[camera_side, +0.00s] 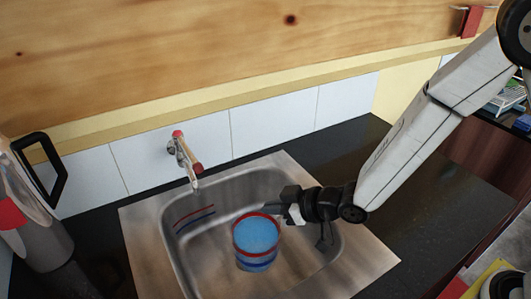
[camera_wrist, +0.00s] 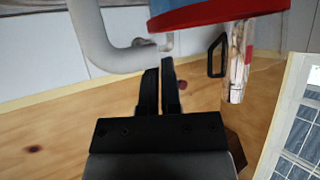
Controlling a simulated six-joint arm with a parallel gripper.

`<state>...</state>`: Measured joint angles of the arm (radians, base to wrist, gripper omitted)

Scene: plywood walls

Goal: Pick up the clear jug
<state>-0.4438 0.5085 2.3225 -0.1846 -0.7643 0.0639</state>
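The jug (camera_side: 256,242) is in the metal sink, upright, with a red rim, red and blue bands and blue showing inside. My gripper (camera_side: 281,203) is at the jug's right side, by the rim. In the wrist view, which is upside down, the red-rimmed jug (camera_wrist: 215,12) is at the top. Its pale curved handle (camera_wrist: 105,48) bends down to the left. My gripper's two black fingers (camera_wrist: 162,68) point at the handle's end with a narrow gap between them. Whether they hold the handle is unclear.
The sink (camera_side: 145,235) has raised walls around the jug. A wall tap (camera_side: 186,156) hangs over its back edge. A grey kettle-like vessel with a black handle (camera_side: 38,205) stands at far left. The dark counter (camera_side: 440,205) right of the sink is mostly clear.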

